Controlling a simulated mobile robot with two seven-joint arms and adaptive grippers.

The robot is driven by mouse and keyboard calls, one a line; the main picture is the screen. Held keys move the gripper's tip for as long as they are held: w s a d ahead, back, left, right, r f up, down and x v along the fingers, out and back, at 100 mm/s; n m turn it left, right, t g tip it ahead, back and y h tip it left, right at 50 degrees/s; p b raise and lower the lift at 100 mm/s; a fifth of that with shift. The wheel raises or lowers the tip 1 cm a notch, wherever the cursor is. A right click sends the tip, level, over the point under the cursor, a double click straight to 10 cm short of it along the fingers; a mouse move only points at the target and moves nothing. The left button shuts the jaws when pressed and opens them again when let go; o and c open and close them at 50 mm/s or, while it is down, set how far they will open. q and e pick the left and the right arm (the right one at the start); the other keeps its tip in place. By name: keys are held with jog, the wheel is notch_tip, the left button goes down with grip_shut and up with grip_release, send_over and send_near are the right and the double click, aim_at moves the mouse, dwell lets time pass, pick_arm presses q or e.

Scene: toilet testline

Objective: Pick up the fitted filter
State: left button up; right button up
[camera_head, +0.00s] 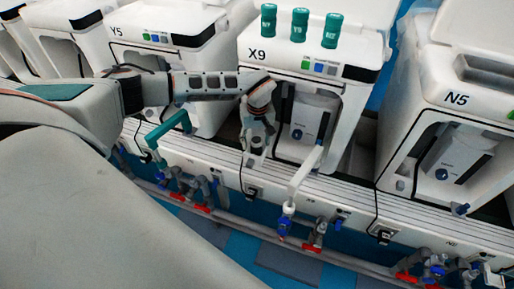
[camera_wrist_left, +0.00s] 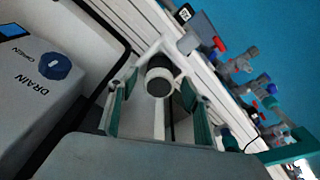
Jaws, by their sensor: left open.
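My left gripper (camera_head: 256,148) is in front of the lower left of the X9 unit (camera_head: 318,72), pointing down. In the left wrist view my left gripper (camera_wrist_left: 158,92) is open, with its green-padded fingers apart. A round part with a black end and a white ring (camera_wrist_left: 159,78), apparently the fitted filter, shows between the fingertips. I cannot tell whether the fingers touch it. In the head view the gripper hides that spot. My right gripper is not in view.
Three green cylinders (camera_head: 300,25) stand on top of X9. A grey box with a blue DRAIN knob (camera_wrist_left: 55,66) is beside the gripper. A white pipe arm (camera_head: 303,170) and a green one (camera_head: 168,128) stick out in front. Y5 (camera_head: 150,30) and N5 (camera_head: 460,100) flank X9.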

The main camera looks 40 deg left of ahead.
pick_arm(q)
jog(key=c, duration=1.2)
